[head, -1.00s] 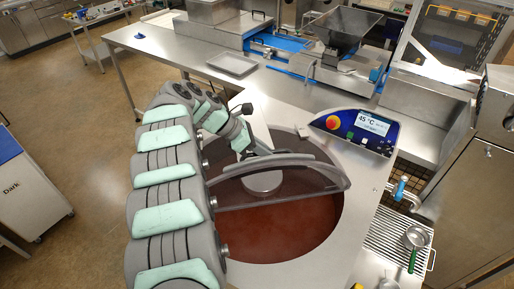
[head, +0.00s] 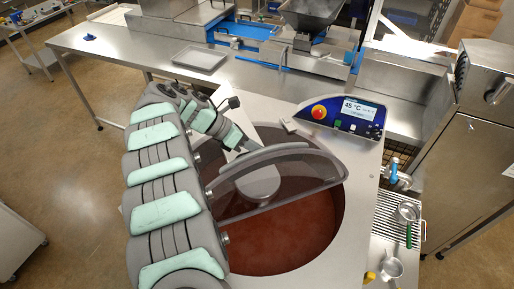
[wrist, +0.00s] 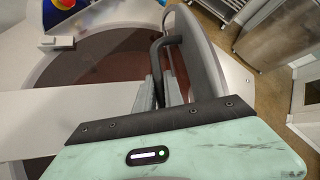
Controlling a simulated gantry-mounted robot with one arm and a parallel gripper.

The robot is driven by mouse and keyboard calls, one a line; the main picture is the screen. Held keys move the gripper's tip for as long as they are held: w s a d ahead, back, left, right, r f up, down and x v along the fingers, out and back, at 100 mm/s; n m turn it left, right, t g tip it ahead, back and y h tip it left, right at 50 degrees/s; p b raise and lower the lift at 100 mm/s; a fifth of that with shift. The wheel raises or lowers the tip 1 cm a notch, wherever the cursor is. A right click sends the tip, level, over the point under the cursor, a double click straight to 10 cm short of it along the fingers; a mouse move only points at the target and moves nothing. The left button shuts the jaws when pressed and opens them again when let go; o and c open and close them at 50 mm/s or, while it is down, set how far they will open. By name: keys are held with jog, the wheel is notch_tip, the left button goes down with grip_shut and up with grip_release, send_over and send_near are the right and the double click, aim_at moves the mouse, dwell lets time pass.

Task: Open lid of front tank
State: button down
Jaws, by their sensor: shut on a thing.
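The front tank (head: 285,250) holds reddish-brown liquid in a round opening. Its clear lid (head: 300,190) with a grey rim stands tilted up over the opening, so the liquid shows below and in front of it. In the wrist view, my gripper (wrist: 164,88) is shut on the dark bent lid handle (wrist: 167,42), with the grey lid rim (wrist: 200,55) just to the right. In the head view my gripper is at the far left side of the lid, and its fingertips are hard to make out there.
A control panel (head: 343,112) with a red button and a 45 °C display stands behind the tank. A steel table with a tray (head: 199,57) is behind.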

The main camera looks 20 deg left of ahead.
jog(key=c, duration=1.5)
grip_release()
jog(key=shift+s, duration=0.1)
jog(key=shift+o, duration=0.2)
